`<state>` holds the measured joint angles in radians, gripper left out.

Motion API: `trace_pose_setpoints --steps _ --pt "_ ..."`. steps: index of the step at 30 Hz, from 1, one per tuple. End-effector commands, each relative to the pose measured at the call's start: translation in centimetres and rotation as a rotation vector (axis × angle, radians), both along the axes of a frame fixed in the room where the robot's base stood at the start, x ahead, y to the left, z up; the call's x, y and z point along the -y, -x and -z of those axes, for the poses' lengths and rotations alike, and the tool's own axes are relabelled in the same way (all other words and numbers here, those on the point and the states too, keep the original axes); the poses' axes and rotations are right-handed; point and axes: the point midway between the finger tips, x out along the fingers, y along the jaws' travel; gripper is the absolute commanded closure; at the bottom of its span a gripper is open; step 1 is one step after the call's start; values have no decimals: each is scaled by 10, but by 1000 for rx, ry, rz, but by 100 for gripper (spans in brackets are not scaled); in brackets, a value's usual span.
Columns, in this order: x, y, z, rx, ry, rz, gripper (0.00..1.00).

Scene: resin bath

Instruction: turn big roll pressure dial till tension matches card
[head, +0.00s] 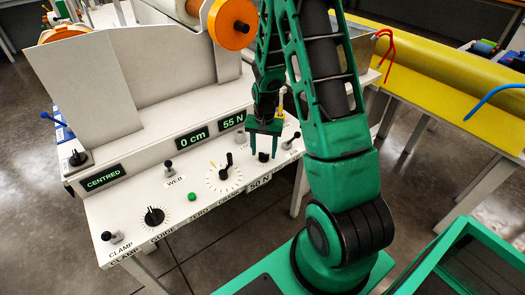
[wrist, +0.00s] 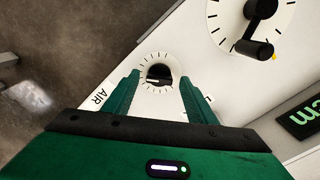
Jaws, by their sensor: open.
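The small black dial (head: 263,156) sits on the white panel's right part, with tick marks around it. In the wrist view the dial (wrist: 159,75) is between and beyond the fingertips. My gripper (head: 263,151) is open and points down over the dial, a finger on either side; contact cannot be told. The fingers also show in the wrist view (wrist: 160,82). The tension display (head: 232,121) reads 55 N. A card (head: 260,181) on the panel's front edge reads 50 N. The roll with an orange flange (head: 232,22) stands behind the panel.
A larger crank dial (head: 224,174) is left of the gripper. A green button (head: 192,196), guide knob (head: 154,215), clamp lever (head: 110,237) and web lever (head: 168,166) lie further left. An air lever (head: 291,140) stands close right. Other displays read 0 cm (head: 192,136) and CENTRED (head: 103,178).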

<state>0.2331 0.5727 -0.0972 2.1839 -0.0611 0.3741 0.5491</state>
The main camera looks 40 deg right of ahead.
Motion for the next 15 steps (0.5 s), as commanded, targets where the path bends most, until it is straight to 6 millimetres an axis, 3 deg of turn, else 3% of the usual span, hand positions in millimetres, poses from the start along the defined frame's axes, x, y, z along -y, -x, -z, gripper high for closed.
trace_pose_setpoints --steps 6,12,15 --pt "0 0 0 0 0 0 48" --pt "0 0 0 0 0 0 90" --pt "0 0 0 1 -1 -2 90"
